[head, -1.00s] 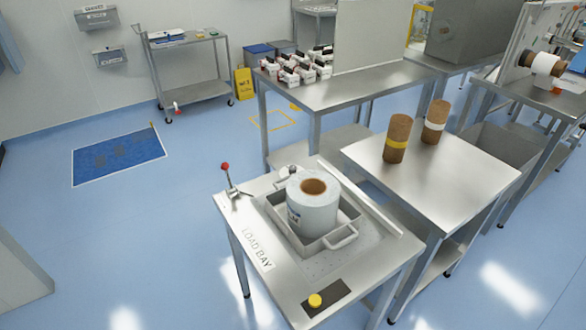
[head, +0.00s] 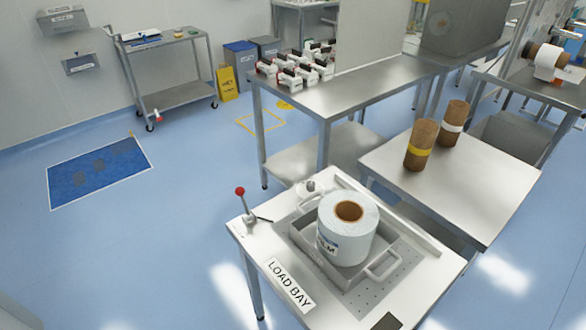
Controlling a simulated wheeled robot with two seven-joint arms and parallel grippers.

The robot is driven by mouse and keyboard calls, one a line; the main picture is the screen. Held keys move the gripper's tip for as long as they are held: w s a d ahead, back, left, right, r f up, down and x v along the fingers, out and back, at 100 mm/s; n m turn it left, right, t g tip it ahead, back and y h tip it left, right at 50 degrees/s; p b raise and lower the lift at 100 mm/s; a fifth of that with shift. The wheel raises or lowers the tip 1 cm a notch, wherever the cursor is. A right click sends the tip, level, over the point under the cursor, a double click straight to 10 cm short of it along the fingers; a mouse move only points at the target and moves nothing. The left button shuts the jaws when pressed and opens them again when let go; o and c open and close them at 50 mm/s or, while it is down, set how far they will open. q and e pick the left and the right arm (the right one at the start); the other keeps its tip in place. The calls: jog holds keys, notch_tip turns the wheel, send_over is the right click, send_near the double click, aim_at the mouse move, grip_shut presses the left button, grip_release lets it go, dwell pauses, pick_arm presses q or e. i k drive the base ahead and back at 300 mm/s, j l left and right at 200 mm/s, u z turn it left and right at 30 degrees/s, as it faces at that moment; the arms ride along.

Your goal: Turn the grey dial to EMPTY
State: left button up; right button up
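No dial marked EMPTY can be read in the head view. A small pale grey round fitting (head: 309,187) sits at the back of the load bay table (head: 262,238); it is too small to tell whether it is a dial, and no marking on it is legible. A lever with a red knob (head: 240,191) stands at that table's back left corner. A white film roll with a brown core (head: 345,245) stands upright in a grey handled tray (head: 383,265) on the table. Neither of my grippers is in view.
A steel table (head: 470,190) with two brown cores (head: 420,146) stands at the right. A longer bench (head: 345,98) behind holds several red and white items (head: 290,68). A cart (head: 175,93) stands at the back wall.

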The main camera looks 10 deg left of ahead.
aim_at(310, 185)
jog(key=i+j, duration=0.15)
jog(key=j, duration=0.3)
jog(key=i+j+z, duration=0.1)
jog(key=j, duration=0.35)
jog(key=i+j, duration=0.15)
jog(key=j, duration=0.35)
jog(key=i+j+z, duration=0.1)
jog(key=j, duration=0.35)
jog(key=i+j, duration=0.15)
jog(key=j, duration=0.35)
jog(key=i+j+z, duration=0.1)
jog(key=j, duration=0.35)
jog(key=i+j, duration=0.1)
jog(key=j, duration=0.4)
